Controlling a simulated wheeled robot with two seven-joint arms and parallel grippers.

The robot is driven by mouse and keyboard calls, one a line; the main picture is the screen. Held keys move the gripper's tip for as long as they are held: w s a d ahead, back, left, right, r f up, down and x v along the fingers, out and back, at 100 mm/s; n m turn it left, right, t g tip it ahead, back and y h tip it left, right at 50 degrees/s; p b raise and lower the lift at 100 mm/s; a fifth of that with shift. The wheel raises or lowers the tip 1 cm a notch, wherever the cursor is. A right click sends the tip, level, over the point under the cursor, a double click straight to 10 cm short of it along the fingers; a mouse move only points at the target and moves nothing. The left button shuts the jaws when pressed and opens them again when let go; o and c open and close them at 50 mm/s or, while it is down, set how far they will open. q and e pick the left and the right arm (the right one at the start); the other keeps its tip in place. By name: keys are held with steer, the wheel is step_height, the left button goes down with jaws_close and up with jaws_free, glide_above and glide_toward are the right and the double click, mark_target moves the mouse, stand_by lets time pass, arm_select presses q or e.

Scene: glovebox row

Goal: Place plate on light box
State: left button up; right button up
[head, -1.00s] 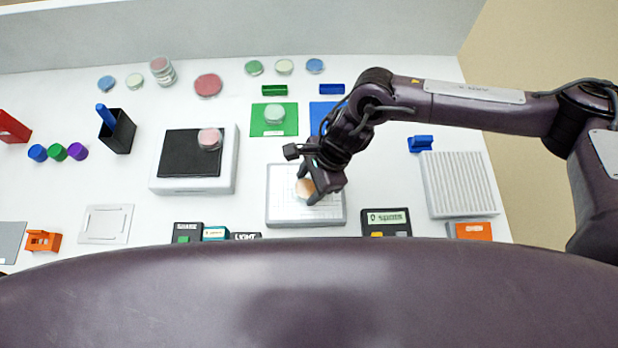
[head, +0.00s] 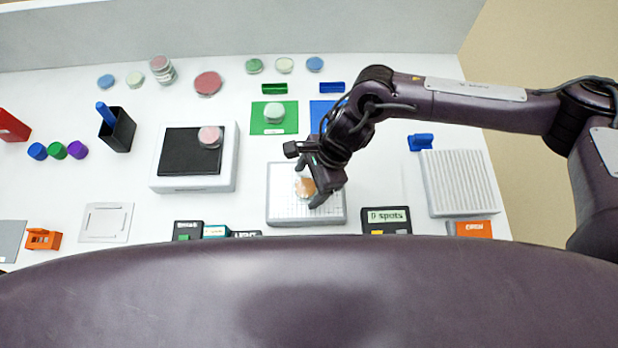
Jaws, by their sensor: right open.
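The light box (head: 280,209) is a pale flat box with a gridded top at the middle of the bench. A round plate (head: 305,187) with an orange-tan face lies on or just above its top; I cannot tell if it touches. My right gripper (head: 309,189) is open over the light box, with its fingers around the plate, hiding part of it. My left gripper is not in view.
A black-topped box (head: 190,153) with a pink plate (head: 210,137) stands to the left. A green mat (head: 266,126) with a plate (head: 274,112) lies behind. A ribbed pale block (head: 459,183) is to the right. A display reading "0 spots" (head: 386,216) stands in front.

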steer(key=b+v, duration=0.3)
steer(key=v, duration=0.9)
steer(key=shift+f, duration=0.1)
